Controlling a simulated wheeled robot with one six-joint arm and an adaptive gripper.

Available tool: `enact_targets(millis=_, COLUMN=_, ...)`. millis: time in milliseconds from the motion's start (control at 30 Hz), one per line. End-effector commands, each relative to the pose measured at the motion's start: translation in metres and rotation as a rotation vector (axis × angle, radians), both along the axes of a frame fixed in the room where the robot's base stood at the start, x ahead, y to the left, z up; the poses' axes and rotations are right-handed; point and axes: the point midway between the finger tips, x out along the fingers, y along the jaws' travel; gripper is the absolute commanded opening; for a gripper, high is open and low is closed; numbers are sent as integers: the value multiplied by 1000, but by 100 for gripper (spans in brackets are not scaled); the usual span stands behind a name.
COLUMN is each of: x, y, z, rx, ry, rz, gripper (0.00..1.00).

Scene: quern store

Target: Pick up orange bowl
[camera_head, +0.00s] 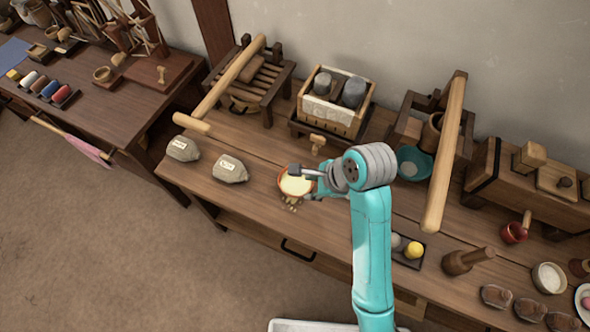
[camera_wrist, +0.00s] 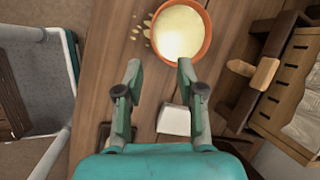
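The orange bowl (camera_head: 283,187) sits on the wooden table, left of my arm. It has an orange rim and pale cream-coloured contents. In the wrist view the bowl (camera_wrist: 208,40) is at the top, just beyond my fingertips. My gripper (camera_wrist: 158,66) is open, with a clear gap between its two fingers and nothing held. In the head view my gripper (camera_head: 303,171) is over or close beside the bowl's right side. I cannot tell its exact height above the table. Part of the bowl is hidden by the gripper in the head view.
Pale crumbs (camera_wrist: 147,32) lie beside the bowl. Two grey sacks (camera_head: 230,168) stand to the left. A wooden crate with jars (camera_head: 330,118) and a small wooden stamp (camera_head: 318,141) are behind. A dark tray with a yellow ball (camera_head: 413,250) lies to the right. Bare tabletop lies in front.

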Motion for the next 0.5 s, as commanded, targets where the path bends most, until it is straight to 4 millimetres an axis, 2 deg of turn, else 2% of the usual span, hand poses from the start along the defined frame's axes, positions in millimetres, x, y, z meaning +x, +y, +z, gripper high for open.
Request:
enact_targets(millis=300, x=7, y=17, z=-39, rx=-1, ry=5, rz=0, gripper=38)
enact_targets(millis=500, x=9, y=21, z=-51, rx=-1, ry=4, rz=0, gripper=38)
